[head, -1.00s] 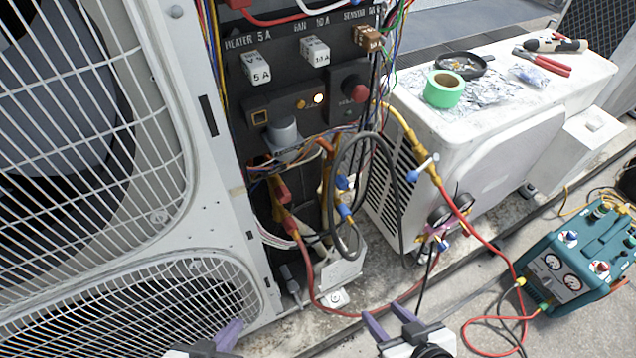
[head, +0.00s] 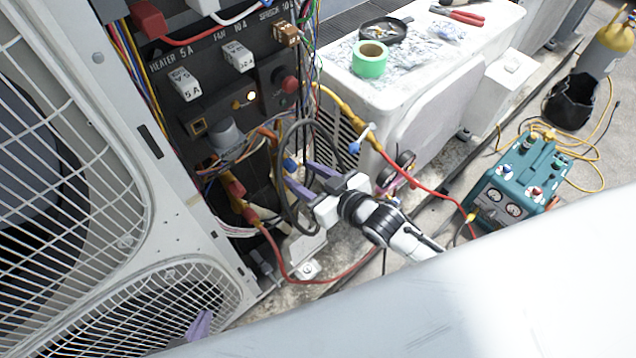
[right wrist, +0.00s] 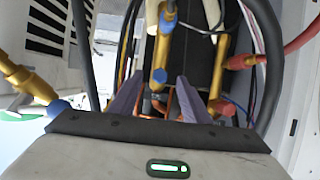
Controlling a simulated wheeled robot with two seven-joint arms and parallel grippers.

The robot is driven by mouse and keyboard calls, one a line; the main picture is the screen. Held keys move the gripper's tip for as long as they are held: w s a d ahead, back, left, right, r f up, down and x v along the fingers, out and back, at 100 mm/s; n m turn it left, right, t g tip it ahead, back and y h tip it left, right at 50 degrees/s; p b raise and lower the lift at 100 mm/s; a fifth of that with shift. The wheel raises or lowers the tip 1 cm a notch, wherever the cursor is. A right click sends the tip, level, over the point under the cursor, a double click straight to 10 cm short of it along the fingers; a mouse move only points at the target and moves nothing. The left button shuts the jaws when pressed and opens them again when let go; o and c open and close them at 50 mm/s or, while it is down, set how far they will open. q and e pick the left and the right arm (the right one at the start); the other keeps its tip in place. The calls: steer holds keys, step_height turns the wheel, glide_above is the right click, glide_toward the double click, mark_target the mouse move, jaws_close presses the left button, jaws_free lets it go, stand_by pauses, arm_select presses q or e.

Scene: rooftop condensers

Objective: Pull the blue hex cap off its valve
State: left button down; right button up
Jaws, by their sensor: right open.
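A blue cap (right wrist: 158,77) is on the end of a brass valve in the right wrist view, lined up between my right fingertips. Another blue piece (right wrist: 168,20) is on brass fittings beyond. In the head view a blue cap (head: 290,165) shows beside the black hose, just past the fingers; I cannot tell which of the two it is. My right gripper (head: 299,175) is open, pointing into the wiring bay, and I see no contact with the cap. My left gripper (head: 200,325) shows only a purple finger at the bottom, the rest hidden behind my white arm.
A looped black hose (head: 283,210) and wires crowd the valves. A blue-ended brass fitting (head: 354,148) with a red hose is to the right. The white condenser (head: 440,120) carries green tape (head: 370,60). A teal gauge unit (head: 520,180) stands on the ground at right.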

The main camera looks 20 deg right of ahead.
mark_target(290, 166)
steer(key=shift+x, duration=1.25)
jaws_close()
